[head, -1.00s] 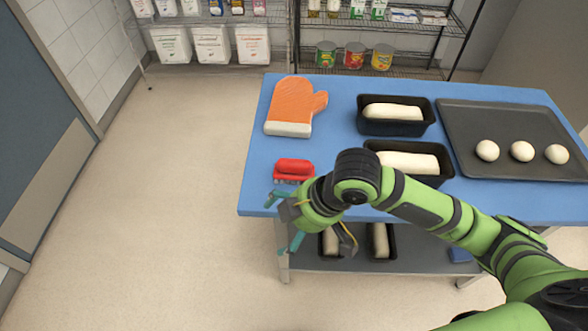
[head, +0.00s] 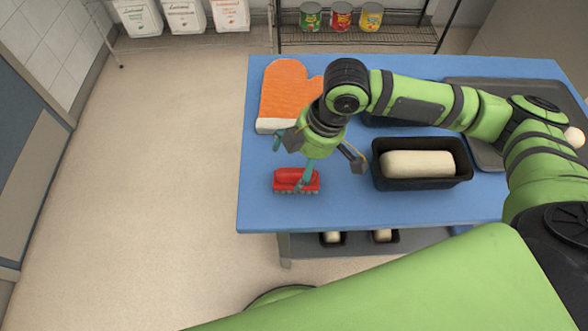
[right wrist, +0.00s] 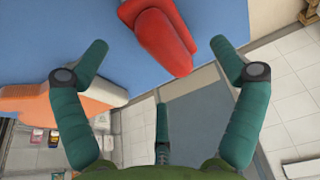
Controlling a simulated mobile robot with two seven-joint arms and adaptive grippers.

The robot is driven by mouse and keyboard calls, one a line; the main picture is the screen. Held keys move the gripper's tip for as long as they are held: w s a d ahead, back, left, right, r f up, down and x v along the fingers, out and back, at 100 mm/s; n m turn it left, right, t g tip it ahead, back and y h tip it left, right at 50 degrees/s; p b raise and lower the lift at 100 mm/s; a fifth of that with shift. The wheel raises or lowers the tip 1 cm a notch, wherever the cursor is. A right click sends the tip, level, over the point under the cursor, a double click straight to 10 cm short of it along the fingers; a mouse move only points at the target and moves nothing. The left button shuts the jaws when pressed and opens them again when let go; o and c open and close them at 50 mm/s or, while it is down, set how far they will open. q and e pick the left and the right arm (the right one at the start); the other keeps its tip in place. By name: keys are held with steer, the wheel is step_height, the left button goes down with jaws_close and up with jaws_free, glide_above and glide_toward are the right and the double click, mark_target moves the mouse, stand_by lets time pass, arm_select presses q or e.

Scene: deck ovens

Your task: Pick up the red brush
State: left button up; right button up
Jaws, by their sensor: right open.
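The red brush (head: 285,179) lies on the blue table top (head: 340,212) near its left front corner, bristles toward the front edge. My right gripper (head: 296,168) is over the brush with its fingers spread, and one teal finger covers part of the brush's right side in the head view. In the right wrist view, the brush (right wrist: 162,38) shows between the two spread fingertips of the gripper (right wrist: 159,46), with nothing held. I cannot tell whether a finger touches the brush. My left gripper is not in view.
An orange oven mitt (head: 288,88) lies behind the brush. A black loaf pan (head: 422,184) with dough stands to the right, with another partly hidden behind my arm. A dark baking tray (head: 480,88) lies at the back right. The table edge is close in front and left.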

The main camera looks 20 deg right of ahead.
mark_target(295, 166)
steer(key=shift+s+p+x, duration=0.25)
steer(key=shift+p+x, duration=0.15)
steer(key=shift+x, duration=1.9)
steer(key=shift+w+f, duration=0.1)
steer(key=shift+w, duration=0.05)
steer(key=c, duration=1.2)
steer(key=shift+c, duration=0.6)
steer(key=shift+r, duration=0.65)
step_height(295, 166, up, 3)
steer(key=shift+w+b, duration=0.1)
steer(key=shift+b, duration=0.35)
steer(key=shift+w+d+r+b, duration=0.35)
steer(key=shift+w+d+r, duration=0.75)
steer(key=shift+d, duration=0.55)
steer(key=shift+w+d+r+b, duration=0.35)
steer(key=shift+w+d+r, duration=0.7)
steer(key=shift+d, duration=0.6)
steer(key=shift+w+d+r+b, duration=0.35)
steer(key=shift+w+d+r, duration=0.5)
steer(key=shift+d+r, duration=0.6)
steer(key=o, duration=0.6)
steer(key=shift+d+f, duration=0.15)
steer(key=shift+f, duration=0.05)
steer(key=shift+c, duration=0.2)
steer(key=c, duration=0.4)
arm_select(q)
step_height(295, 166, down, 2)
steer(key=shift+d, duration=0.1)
arm_select(e)
steer(key=shift+o, duration=0.2)
